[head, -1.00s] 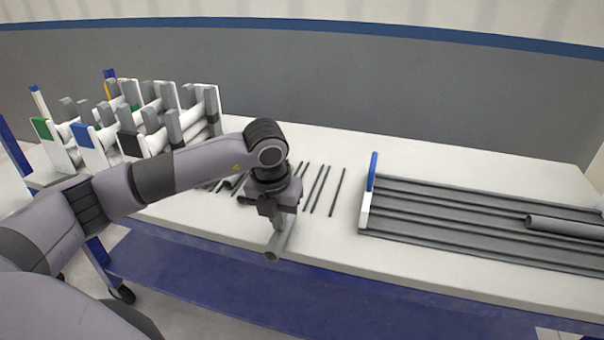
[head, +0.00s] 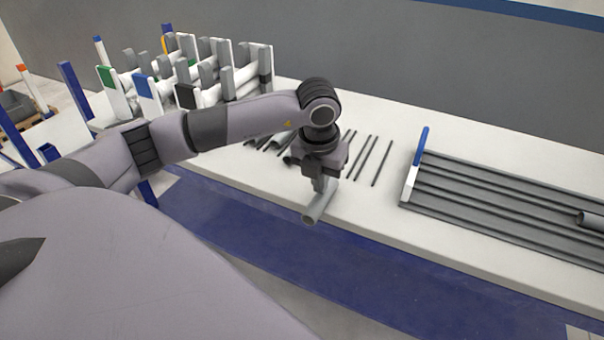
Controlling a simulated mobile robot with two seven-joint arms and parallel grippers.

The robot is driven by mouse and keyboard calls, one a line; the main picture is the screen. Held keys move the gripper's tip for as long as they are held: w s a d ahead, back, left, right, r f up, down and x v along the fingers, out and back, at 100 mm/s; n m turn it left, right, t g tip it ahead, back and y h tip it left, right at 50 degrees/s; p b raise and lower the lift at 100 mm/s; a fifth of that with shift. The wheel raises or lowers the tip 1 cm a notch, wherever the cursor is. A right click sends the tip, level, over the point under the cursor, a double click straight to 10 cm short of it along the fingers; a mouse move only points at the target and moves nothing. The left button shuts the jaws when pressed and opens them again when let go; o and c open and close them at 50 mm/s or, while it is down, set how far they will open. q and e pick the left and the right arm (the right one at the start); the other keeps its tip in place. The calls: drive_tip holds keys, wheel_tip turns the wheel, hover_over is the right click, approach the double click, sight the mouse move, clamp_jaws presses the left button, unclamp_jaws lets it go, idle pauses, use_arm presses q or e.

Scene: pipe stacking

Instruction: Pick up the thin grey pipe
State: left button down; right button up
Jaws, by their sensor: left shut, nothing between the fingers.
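A short grey pipe (head: 317,207) lies near the front edge of the white table, its open end toward me. My left gripper (head: 319,188) is right over its far part, pointing down. The gripper is shut with nothing between its fingers; the fingertips are hard to make out against the pipe. My right gripper is not in view.
A rack with white and grey posts (head: 186,97) stands at the table's left end. A grooved grey tray (head: 480,202) with a blue-and-white end post (head: 416,165) lies at right, holding a grey pipe (head: 592,220). Bare tabletop (head: 365,222) lies in front of the tray.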

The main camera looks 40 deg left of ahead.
sight(319, 199)
use_arm(q)
drive_tip(key=shift+a, duration=0.1)
drive_tip(key=s+d, duration=0.3)
drive_tip(key=s, duration=0.8)
drive_tip(key=c, duration=1.4)
unclamp_jaws()
drive_tip(key=shift+s+r, duration=0.15)
drive_tip(key=shift+s, duration=0.05)
drive_tip(key=shift+c, duration=0.2)
drive_tip(key=o, duration=0.5)
drive_tip(key=shift+w+r, duration=0.15)
drive_tip(key=shift+w, duration=0.05)
drive_tip(key=shift+o, duration=1.2)
drive_tip(key=shift+g, duration=0.9)
drive_tip(key=w+r+p, duration=0.1)
drive_tip(key=w, duration=0.2)
drive_tip(key=w+a+r+p, duration=0.1)
drive_tip(key=w, duration=0.2)
drive_tip(key=w+a+r+p, duration=0.1)
drive_tip(key=w, duration=0.2)
drive_tip(key=shift+w+a+p, duration=0.1)
drive_tip(key=shift+w+p, duration=0.2)
drive_tip(key=shift+p, duration=0.1)
drive_tip(key=shift+w+f, duration=0.1)
drive_tip(key=shift+f, duration=3.45)
